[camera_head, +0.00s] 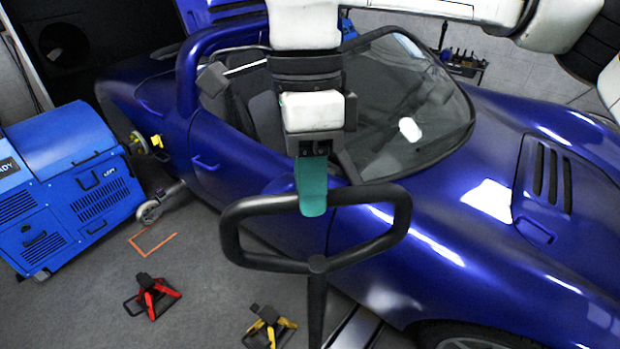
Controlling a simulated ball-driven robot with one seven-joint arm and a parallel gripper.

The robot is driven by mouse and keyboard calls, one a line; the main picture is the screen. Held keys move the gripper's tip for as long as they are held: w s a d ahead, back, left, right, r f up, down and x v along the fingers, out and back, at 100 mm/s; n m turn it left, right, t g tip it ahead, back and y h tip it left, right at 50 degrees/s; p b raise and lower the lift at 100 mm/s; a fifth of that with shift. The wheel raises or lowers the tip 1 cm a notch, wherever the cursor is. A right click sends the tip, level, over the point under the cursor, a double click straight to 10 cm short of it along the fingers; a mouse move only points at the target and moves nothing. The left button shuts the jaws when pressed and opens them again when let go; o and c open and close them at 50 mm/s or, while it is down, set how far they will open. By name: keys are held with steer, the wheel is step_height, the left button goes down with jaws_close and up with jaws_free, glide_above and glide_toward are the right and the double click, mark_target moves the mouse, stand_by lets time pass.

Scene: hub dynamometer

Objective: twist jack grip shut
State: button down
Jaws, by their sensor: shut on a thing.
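The jack grip (398,222) is a black closed loop handle on top of a black shaft, standing upright in front of the blue car. My gripper (313,203) reaches down from above. Its teal finger lies over the middle of the loop's top bar, and it is shut on that bar. The other finger is hidden behind. The part of the bar under the finger is also hidden. The lower end of the shaft runs out of the picture at the bottom.
A blue open-top car (460,240) fills the middle and right, close behind the grip. A blue machine (75,190) stands at left. A red stand (152,296) and a yellow stand (270,328) are on the floor near an orange outline (146,250). Grey floor is free at lower left.

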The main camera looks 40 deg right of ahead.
steer(key=m+b, duration=0.2)
steer(key=m, duration=0.1)
steer(key=m+b, duration=0.1)
steer(key=shift+w+d+f+t+y, duration=0.1)
steer(key=shift+w+d+t+y, duration=0.05)
steer(key=shift+d+t+y, duration=0.15)
steer(key=shift+d+m+t+y+b, duration=0.15)
steer(key=shift+m+t+y+b, duration=0.2)
steer(key=shift+m+b, duration=1.55)
steer(key=shift+m+p, duration=0.6)
steer(key=shift+m, duration=0.2)
steer(key=c, duration=0.9)
jaws_free()
steer(key=shift+c, duration=0.2)
steer(key=v, duration=1.1)
